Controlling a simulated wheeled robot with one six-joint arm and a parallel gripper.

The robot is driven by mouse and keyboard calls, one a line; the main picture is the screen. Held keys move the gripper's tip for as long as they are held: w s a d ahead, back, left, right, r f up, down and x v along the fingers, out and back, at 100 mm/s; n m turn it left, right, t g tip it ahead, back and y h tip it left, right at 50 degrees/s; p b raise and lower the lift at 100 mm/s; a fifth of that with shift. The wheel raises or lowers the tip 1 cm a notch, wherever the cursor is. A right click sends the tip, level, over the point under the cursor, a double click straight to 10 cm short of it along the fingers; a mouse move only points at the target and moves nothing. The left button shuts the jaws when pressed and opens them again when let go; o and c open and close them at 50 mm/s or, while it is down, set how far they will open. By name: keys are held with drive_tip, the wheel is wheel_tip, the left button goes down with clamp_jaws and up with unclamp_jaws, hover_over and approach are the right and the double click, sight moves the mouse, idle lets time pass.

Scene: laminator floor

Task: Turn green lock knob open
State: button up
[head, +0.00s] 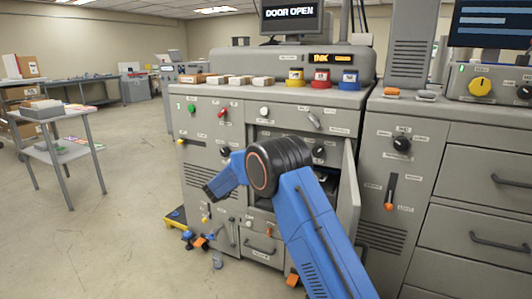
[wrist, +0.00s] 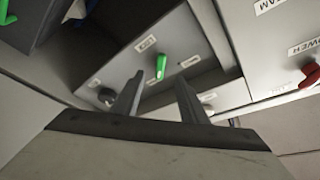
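A green lock knob (wrist: 160,67) shows in the wrist view on a grey panel inside a recess, with small white labels beside it. It stands just beyond and between the fingertips of my gripper (wrist: 158,88). The two dark fingers are apart with nothing held between them, and I see no contact with the knob. In the head view my blue arm reaches in front of the grey machine (head: 215,140); the gripper fingers and this knob cannot be made out there.
A dark round knob (wrist: 106,96) sits left of the green knob, and a red handle (wrist: 308,78) is at the right. In the head view an open door (head: 349,190) stands beside my arm. The monitor (head: 290,14) reads DOOR OPEN.

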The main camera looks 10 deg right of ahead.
drive_tip(key=v, duration=0.8)
drive_tip(key=shift+s+a, duration=0.2)
drive_tip(key=shift+a+f, duration=0.1)
